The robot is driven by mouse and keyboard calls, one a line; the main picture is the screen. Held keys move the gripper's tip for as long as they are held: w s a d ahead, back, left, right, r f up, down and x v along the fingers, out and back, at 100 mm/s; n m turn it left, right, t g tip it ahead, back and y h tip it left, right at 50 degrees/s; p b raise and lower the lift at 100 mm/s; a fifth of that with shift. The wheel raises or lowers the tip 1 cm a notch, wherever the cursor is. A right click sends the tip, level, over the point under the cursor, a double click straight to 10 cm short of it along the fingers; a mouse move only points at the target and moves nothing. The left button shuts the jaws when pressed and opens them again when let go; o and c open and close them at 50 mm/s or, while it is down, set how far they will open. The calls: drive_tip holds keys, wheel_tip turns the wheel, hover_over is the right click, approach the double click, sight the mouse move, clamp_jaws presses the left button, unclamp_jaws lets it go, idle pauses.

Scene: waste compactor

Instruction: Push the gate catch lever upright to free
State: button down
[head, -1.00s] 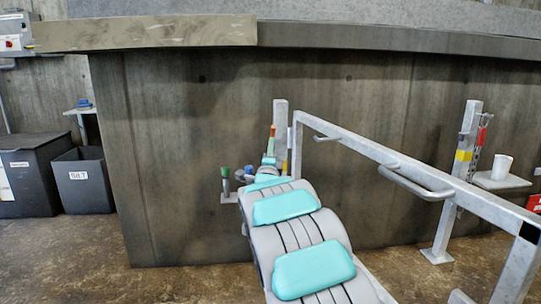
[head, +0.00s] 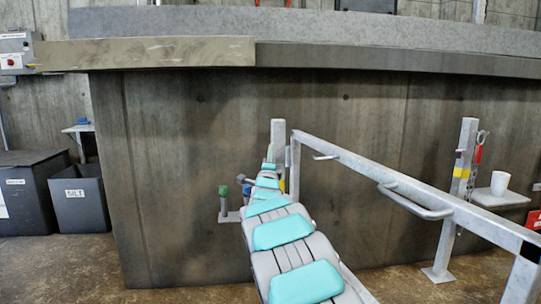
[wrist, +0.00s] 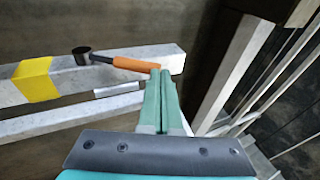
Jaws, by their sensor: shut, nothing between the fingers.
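The gate catch lever has an orange grip (wrist: 135,64) and a dark round hub (wrist: 82,55). In the wrist view it lies nearly in line with the galvanised post (wrist: 120,85), its grip end towards the post's end. The same post (head: 278,132) stands upright in the head view, where I cannot make out the lever behind my arm. My gripper (wrist: 161,72) is shut and empty. Its green fingertips overlap the tip of the orange grip in the wrist view; I cannot tell whether they touch. In the head view my gripper (head: 270,153) is in front of the post.
The gate's sloping rail (head: 350,160) with a handle (head: 415,203) runs right of my arm. A second post (head: 457,190) stands farther right, beside a shelf with a white cup (head: 499,183). A green-topped peg (head: 223,200) is left of my arm. A concrete wall (head: 180,170) stands behind.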

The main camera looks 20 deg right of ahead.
drive_tip(key=shift+r, duration=0.1)
drive_tip(key=w+r+g+p, duration=0.1)
drive_tip(key=w+p, duration=0.1)
drive_tip(key=p, duration=0.2)
drive_tip(key=w+d+r+g+y+p, duration=0.1)
drive_tip(key=w+r+p, duration=0.1)
drive_tip(key=p, duration=0.1)
drive_tip(key=w+d+r+n+g+y+p, duration=0.1)
drive_tip(key=w+p, duration=0.1)
drive_tip(key=p, duration=0.2)
drive_tip(key=shift+w+r+g+p, duration=0.3)
drive_tip(key=shift+r+p, duration=0.05)
idle(0.4)
drive_tip(key=shift+s+a, duration=0.1)
